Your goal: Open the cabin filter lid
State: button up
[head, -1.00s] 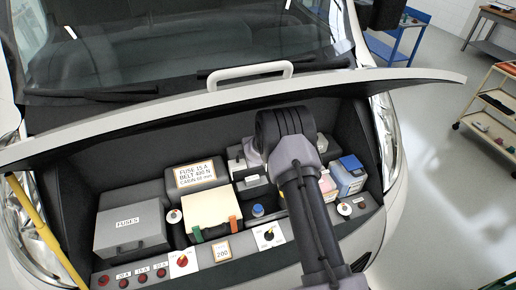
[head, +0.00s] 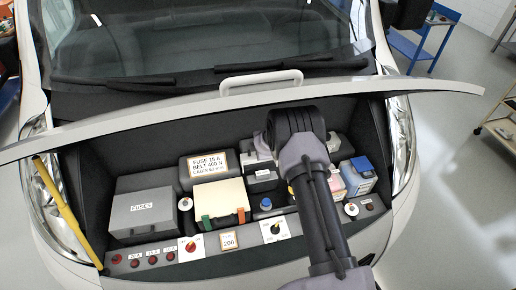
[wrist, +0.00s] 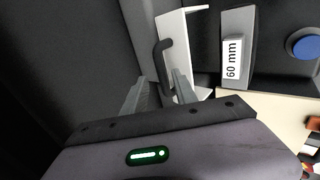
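In the wrist view a dark bar handle (wrist: 166,62) stands on a pale panel (wrist: 176,33), which looks like the cabin filter lid. My gripper (wrist: 161,76) is open, one finger on each side of the handle's near end. I see space between the fingers and cannot tell whether either touches the handle. The grey block to the right carries a "60 mm" label (wrist: 232,59). In the head view my arm hides the gripper and the handle. Pale grey housing parts (head: 260,152) show just left of the arm.
The raised hood (head: 150,116) spans above the bay. A grey fuse box (head: 142,207), a cream-topped box (head: 219,199) and a blue cap (head: 266,203) lie left of my arm. A blue-lidded container (head: 357,176) stands close on its right. A yellow rod (head: 65,208) stands far left.

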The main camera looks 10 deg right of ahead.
jog(key=shift+f, duration=0.1)
jog(key=shift+s+r+b, duration=0.35)
jog(key=shift+s+b, duration=0.05)
jog(key=shift+b, duration=0.65)
jog(key=s+b, duration=0.6)
jog(key=shift+f, duration=0.25)
jog(key=s, duration=0.6)
jog(key=shift+r+b, duration=0.4)
